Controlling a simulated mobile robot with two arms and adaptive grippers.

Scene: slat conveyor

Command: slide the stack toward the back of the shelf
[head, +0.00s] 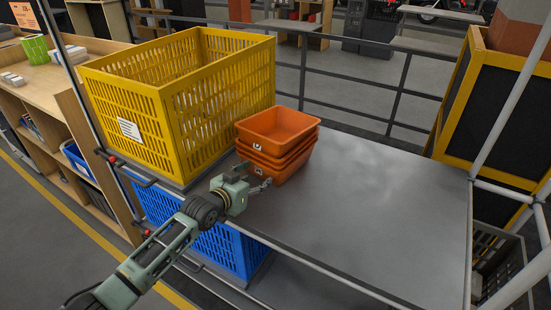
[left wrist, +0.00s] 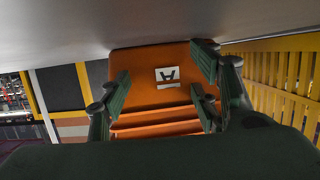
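A stack of several orange bins (head: 277,128) stands on the grey metal shelf (head: 375,205), just right of the yellow crate. White labels show on its front. My left gripper (head: 262,186) is low at the front of the stack, close to its lower bins. In the left wrist view the picture is upside down, and the orange stack (left wrist: 152,66) shows beyond and between the spread fingers (left wrist: 160,92). The fingers are apart with nothing held between them. Whether a fingertip touches the stack I cannot tell. My right gripper is in neither view.
The large yellow crate (head: 140,112) stands close on the stack's left, with a blue crate (head: 222,248) below. The shelf right of the stack is bare. A railing (head: 350,112) runs behind; a yellow-framed dark bin (head: 495,110) stands at right.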

